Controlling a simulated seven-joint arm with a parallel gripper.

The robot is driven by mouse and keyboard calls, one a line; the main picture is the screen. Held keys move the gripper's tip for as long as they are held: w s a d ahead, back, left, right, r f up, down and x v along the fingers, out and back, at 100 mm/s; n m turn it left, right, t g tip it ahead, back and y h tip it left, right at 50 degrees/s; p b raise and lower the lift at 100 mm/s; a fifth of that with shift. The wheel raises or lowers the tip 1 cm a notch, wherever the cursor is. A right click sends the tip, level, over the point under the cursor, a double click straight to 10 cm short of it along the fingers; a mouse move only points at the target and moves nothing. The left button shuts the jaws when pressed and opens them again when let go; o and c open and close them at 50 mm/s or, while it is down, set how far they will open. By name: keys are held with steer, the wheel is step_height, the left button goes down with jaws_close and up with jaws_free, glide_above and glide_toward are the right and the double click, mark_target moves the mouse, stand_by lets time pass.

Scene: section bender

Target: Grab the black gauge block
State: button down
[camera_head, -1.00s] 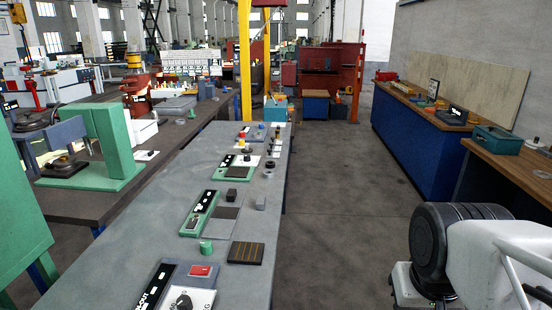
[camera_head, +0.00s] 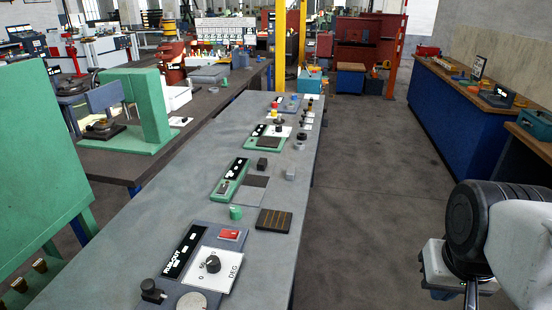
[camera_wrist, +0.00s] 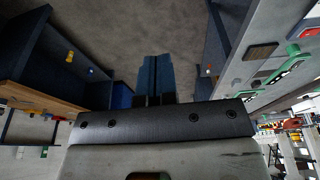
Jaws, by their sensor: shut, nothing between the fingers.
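A small black block (camera_head: 262,163), which looks like the black gauge block, sits on the long grey table (camera_head: 150,235), near a green-framed panel (camera_head: 231,180) and a dark flat plate. A light grey block (camera_head: 290,174) stands to its right. My gripper's fingers (camera_wrist: 155,78) are together and empty in the wrist view, over the floor. In the head view my arm is at the lower right, off the table's right side and well apart from the black block. I cannot pick out the black block in the wrist view.
A dark slotted pad (camera_head: 273,219) and a green cylinder (camera_head: 236,212) lie nearer on the table. A dial panel (camera_head: 213,265) is at the front. A blue cabinet bench (camera_head: 453,110) stands at the right. The floor (camera_head: 365,170) between is clear.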

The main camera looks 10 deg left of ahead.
steer(key=c, duration=1.8)
jaws_free()
steer(key=o, duration=1.2)
steer(key=shift+c, duration=0.2)
